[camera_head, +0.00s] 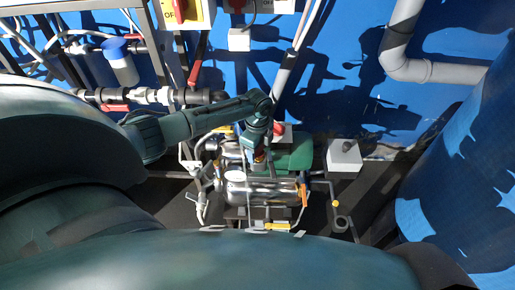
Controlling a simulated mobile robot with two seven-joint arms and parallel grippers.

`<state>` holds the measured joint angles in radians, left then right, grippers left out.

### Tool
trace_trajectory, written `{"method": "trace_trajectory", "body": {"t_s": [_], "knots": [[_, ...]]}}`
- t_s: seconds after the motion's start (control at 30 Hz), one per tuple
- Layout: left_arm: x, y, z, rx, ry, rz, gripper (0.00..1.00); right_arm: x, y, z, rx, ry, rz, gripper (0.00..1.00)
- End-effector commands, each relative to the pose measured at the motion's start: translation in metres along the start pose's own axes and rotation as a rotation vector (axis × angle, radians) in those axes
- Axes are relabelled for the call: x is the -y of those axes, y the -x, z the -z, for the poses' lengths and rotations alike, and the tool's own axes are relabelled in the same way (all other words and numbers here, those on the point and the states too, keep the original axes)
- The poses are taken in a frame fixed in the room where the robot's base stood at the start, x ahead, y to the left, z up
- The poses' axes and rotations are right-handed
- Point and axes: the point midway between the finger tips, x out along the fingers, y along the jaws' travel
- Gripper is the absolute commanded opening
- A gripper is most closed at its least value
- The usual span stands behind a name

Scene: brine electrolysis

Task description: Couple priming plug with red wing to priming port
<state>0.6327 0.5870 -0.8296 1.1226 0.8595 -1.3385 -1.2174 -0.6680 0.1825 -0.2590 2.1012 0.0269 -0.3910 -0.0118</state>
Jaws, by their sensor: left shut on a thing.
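My left gripper (259,156) points down above the steel pump body (248,191), at the middle of the picture. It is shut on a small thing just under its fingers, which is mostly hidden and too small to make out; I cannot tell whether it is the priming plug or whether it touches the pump. A red piece (279,129) shows just right of the gripper, over a pale box; I cannot tell whether it is the plug's red wing. The priming port cannot be made out; the gripper covers part of the pump top. My right gripper is not in view.
A green motor (297,154) adjoins the pump. An orange handle (304,195) stands at the pump's right end. Pipes and valves (198,178) crowd its left side. Pipework runs along the blue wall.

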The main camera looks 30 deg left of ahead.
Motion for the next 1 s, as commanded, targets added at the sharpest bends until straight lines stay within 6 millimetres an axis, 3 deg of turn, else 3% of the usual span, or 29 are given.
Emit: {"method": "trace_trajectory", "body": {"t_s": [0.47,0.5,0.8,1.0], "knots": [[-0.0015,-0.0019,-0.0011,0.002,0.0,-0.003,0.26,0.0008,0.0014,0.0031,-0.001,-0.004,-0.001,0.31],[-0.0016,-0.0019,-0.0012,0.002,0.0,-0.003,0.55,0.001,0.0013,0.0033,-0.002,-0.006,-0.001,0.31],[-0.001,-0.0011,-0.0009,0.001,0.0,-0.002,0.8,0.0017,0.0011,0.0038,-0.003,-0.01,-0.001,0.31],[-0.0009,-0.0009,-0.0008,0.001,0.0,-0.002,0.8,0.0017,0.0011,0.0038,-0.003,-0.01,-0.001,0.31]]}}
